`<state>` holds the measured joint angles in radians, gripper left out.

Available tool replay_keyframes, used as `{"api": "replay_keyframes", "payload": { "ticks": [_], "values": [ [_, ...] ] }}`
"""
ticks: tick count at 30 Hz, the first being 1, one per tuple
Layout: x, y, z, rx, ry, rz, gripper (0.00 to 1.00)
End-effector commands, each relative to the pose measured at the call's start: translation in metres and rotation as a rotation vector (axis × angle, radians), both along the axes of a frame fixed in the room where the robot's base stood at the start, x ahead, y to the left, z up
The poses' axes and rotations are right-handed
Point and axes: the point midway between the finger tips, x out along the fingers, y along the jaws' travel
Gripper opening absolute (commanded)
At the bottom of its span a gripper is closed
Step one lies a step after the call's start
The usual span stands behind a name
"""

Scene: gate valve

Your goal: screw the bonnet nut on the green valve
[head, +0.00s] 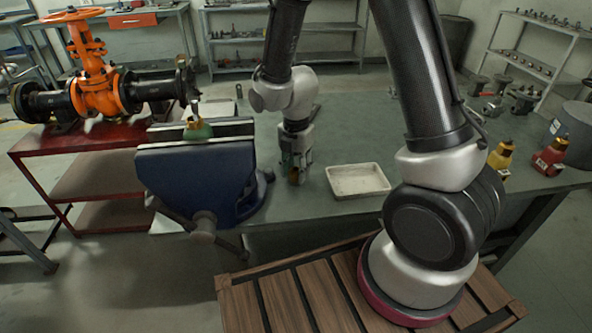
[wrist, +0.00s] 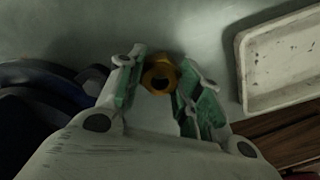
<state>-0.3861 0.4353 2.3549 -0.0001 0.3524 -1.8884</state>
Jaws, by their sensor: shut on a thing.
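The green valve (head: 198,130) is clamped in the jaws of the blue bench vise (head: 200,178), with a brass-coloured part standing up from its top. The bonnet nut (wrist: 160,73) is a brass hex nut with a dark hole, seen in the wrist view between my fingertips. It also shows as a small yellow patch (head: 294,177) under my gripper in the head view. My gripper (head: 297,162) points down at the bench, right of the vise, shut on the nut. The nut is at or close to the bench top; I cannot tell if it touches.
A shallow white tray (head: 358,192) lies just right of my gripper on the green bench (head: 360,135). Yellow (head: 501,156) and red (head: 549,157) valves and a grey drum (head: 572,132) stand at the right. A large orange valve (head: 95,85) is on a red cart at the left.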

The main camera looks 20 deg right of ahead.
Motion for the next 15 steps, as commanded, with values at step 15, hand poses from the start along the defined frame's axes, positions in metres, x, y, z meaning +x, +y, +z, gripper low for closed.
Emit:
{"api": "replay_keyframes", "payload": {
  "ticks": [15],
  "values": [
    [0.001,0.000,0.035,0.001,-0.002,0.000,0.09]
  ]
}}
